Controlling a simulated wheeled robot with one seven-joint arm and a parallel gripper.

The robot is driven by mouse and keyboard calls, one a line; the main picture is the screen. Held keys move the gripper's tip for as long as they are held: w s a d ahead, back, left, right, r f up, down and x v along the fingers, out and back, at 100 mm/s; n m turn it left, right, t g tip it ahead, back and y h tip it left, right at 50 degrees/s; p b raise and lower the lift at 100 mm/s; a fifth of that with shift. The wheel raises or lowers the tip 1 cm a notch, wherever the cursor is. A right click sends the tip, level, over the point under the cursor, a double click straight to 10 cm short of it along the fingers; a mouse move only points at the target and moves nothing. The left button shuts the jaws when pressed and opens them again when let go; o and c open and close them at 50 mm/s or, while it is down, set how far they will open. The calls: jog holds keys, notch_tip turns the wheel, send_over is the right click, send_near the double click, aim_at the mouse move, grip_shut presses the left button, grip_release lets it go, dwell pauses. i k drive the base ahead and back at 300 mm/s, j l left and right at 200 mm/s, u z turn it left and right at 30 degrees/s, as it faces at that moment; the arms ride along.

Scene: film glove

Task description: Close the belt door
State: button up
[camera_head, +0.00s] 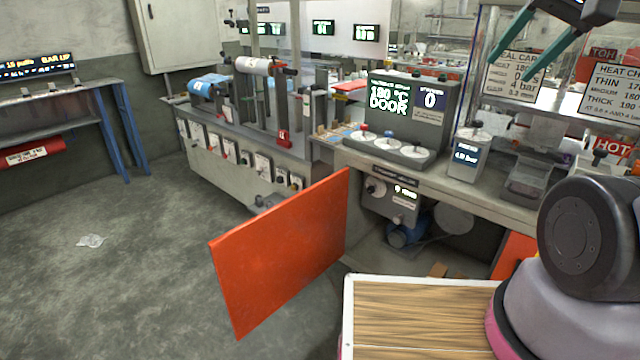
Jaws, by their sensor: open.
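The belt door (283,255) is a flat orange panel standing open. It juts out from the front of the bench into the room, with its far right edge at the bench near the opening. The belt opening below the bench is exposed, with a blue motor (403,236) and a grey round part (453,218) inside. My gripper (508,62) shows at the top right, its two teal fingers spread and empty. It is high above the bench and far from the door. A display (410,98) on the bench reads "180 °C DOOR" and "0".
A wood-topped surface with a white rim (347,318) is at the bottom, right of the door. A machine bench (240,152) with rollers stands behind the door. Open grey floor lies left of the door, with a crumpled clear scrap (91,241) on it.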

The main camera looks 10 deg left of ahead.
aim_at(260, 264)
jog(key=k, duration=1.05)
jog(key=k+j+z, duration=0.15)
jog(key=z, duration=1.4)
jog(key=k+j, duration=0.1)
jog(key=j, duration=0.6)
jog(key=k+j, duration=0.1)
jog(key=j, duration=0.55)
jog(key=k+j, duration=0.1)
jog(key=j, duration=0.6)
jog(key=j+z, duration=0.1)
jog(key=j, duration=0.6)
jog(key=k+j, duration=0.2)
jog(key=j, duration=0.45)
jog(key=k+j, duration=0.1)
jog(key=j, duration=0.6)
jog(key=k+j, duration=0.1)
jog(key=j, duration=0.55)
jog(key=k+j, duration=0.15)
jog(key=j, duration=0.55)
jog(key=k+j, duration=0.1)
jog(key=j, duration=0.35)
jog(key=k+l+z, duration=0.15)
jog(key=k, duration=0.15)
